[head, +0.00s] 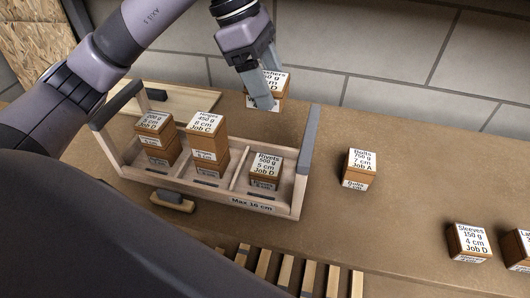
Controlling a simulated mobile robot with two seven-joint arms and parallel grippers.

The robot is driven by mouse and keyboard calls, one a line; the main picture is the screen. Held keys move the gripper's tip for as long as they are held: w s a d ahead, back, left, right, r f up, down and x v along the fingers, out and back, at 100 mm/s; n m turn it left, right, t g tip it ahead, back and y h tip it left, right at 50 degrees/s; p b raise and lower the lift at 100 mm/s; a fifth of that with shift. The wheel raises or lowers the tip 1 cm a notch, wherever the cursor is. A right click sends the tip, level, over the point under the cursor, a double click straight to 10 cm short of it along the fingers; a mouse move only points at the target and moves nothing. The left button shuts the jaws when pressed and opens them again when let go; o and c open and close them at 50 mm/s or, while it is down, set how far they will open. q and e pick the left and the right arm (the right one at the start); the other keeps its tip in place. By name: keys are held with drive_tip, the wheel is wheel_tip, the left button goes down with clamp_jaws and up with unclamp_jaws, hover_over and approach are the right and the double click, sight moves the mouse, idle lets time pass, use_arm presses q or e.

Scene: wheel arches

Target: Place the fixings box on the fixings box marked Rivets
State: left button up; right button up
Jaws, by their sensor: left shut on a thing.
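My left gripper (263,98) is shut on a fixings box (282,91) whose label is partly covered and ends in "shers". This box is behind the wooden tote; I cannot tell whether it touches the bench. The fixings box marked Rivets (265,168), 500 g, 5 cm, Job D, sits in the tote's right compartment with nothing on top of it. The tote (252,205) carries the marking "Max 16 cm" on its front. My right gripper is not in view.
Stacked boxes fill the tote's left (157,138) and middle (206,145) compartments. The tote's upright ends (307,141) rise above its walls. A Bolts box (358,168) stands right of it, and a Sleeves box (468,242) farther right. The bench behind the Bolts box is clear.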

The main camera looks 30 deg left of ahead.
use_arm(q)
wheel_tip(320, 180, down, 16)
drive_tip(key=shift+f, duration=0.25)
idle(0.3)
drive_tip(key=shift+f, duration=0.15)
drive_tip(key=o, duration=1.4)
drive_tip(key=shift+o, duration=0.2)
